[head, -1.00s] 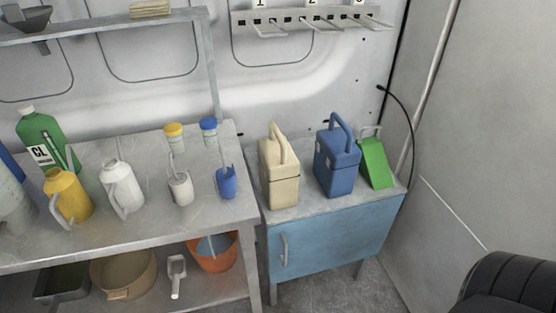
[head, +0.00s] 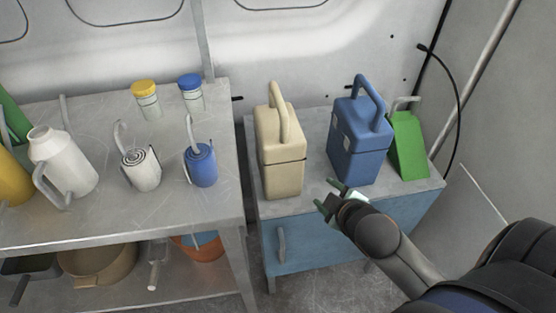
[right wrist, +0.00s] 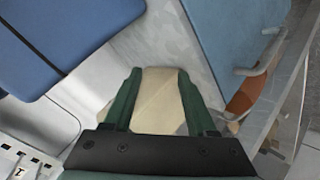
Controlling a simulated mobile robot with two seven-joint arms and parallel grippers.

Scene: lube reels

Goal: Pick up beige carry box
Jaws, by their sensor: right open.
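The beige carry box (head: 282,160) stands upright on the left part of the blue cabinet's top (head: 315,194), its looped handle on top. My right gripper (head: 332,192) reaches in from the lower right in the head view. It is open and empty, to the right of the beige box and in front of the blue box, apart from the beige box. In the right wrist view the beige box (right wrist: 157,98) shows between the two green fingers (right wrist: 160,102), beyond them. The gripper body hides its near part there. My left gripper is not in view.
A blue carry box (head: 360,140) and a green container (head: 408,148) stand to the right on the cabinet. A grey workbench (head: 110,215) is to the left, with a narrow gap between, holding jugs, reels and capped jars. A wall stands behind.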

